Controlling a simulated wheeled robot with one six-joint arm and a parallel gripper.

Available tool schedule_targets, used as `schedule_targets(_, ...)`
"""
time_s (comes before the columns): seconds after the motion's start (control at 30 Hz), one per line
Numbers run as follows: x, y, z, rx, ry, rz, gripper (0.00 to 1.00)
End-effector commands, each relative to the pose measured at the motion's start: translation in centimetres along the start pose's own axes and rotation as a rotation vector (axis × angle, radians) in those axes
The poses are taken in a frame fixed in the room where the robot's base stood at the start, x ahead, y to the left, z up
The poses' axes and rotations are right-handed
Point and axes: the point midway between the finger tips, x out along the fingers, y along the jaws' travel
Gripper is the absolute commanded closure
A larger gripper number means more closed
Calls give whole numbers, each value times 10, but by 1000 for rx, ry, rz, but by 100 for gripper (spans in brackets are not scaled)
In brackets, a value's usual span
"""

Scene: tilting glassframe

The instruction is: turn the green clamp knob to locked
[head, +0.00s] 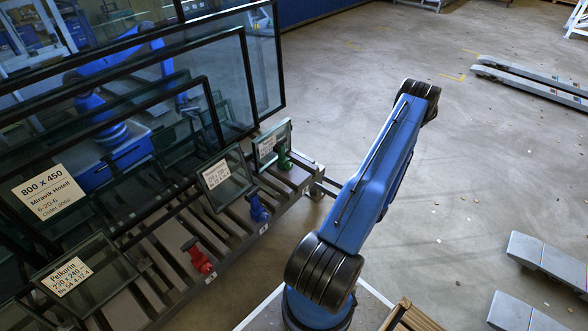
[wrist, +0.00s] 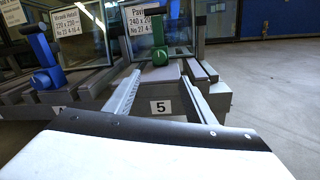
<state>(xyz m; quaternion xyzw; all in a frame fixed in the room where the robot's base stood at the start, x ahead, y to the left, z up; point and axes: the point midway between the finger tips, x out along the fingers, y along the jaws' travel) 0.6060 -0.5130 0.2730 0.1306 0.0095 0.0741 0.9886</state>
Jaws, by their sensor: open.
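The green clamp knob (wrist: 159,35) is in the upper middle of the wrist view, in front of a small labelled glass pane (wrist: 137,38). Its bar stands about upright above a round green hub. In the head view the green knob (head: 284,158) is at the far right end of the slatted rack. My gripper (wrist: 160,80) is open and empty. Its two grey fingers point toward the rack, apart and below the green knob, with the label 5 visible between them. In the head view my blue arm hides most of the gripper.
A blue clamp (head: 258,207) and a red clamp (head: 198,257) sit along the same rack (head: 180,255). Large dark-framed glass panes (head: 262,60) lean behind them. A wooden pallet (head: 410,318) is near my base.

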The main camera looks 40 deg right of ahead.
Motion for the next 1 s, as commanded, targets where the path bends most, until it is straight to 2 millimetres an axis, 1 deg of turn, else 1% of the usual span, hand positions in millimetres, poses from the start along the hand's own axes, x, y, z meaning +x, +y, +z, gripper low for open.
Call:
schedule_targets(0.17,19,1,0,-1,1,4,50)
schedule_targets(1.0,145,2,0,-2,1,5,50)
